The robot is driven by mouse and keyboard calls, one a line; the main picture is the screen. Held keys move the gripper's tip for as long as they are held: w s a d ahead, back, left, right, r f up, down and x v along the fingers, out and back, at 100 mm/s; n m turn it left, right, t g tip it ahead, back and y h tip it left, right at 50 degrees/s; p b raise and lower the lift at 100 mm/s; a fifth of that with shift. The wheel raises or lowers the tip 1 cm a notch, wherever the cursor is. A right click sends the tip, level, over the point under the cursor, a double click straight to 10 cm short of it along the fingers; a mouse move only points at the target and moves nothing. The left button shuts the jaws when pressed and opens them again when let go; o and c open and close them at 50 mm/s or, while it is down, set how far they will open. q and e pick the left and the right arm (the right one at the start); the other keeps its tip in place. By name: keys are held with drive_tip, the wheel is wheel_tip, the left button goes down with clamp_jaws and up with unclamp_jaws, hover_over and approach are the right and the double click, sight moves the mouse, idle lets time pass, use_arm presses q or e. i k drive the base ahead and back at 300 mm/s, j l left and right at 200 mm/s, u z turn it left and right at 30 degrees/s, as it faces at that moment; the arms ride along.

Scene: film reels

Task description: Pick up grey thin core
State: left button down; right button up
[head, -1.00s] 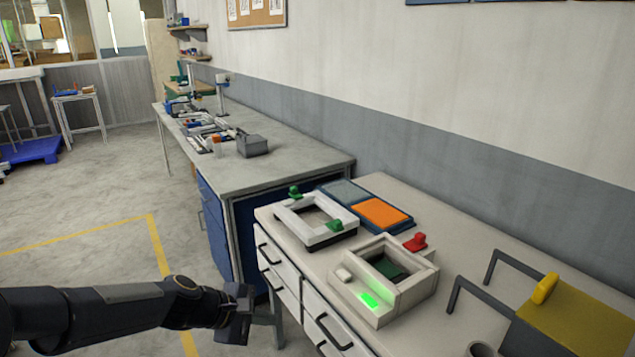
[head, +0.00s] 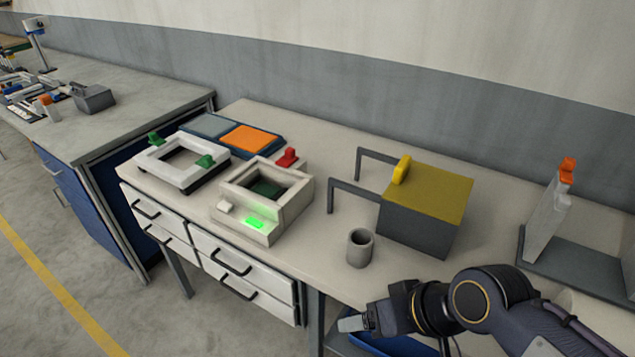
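A small grey hollow cylinder (head: 360,249), the only grey core-like piece that I can make out, stands upright on the workbench near its front edge. It is in front of the grey block with the yellow top. My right gripper (head: 352,323) comes in from the right and points left, lower in the picture than the cylinder and apart from it. I see no object in it, but its fingers are too small and side-on to show whether they are open. My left gripper is out of view.
On the bench (head: 325,140) are a yellow-topped block (head: 425,205) with two grey bars, a white device with a green light (head: 262,200), a white frame (head: 182,163) and a grey-and-orange tray (head: 232,135). A blue bin (head: 385,344) lies below my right gripper. A grey stand (head: 570,262) is at right.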

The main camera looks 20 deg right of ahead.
sight(360, 240)
drive_tip(key=z, duration=1.15)
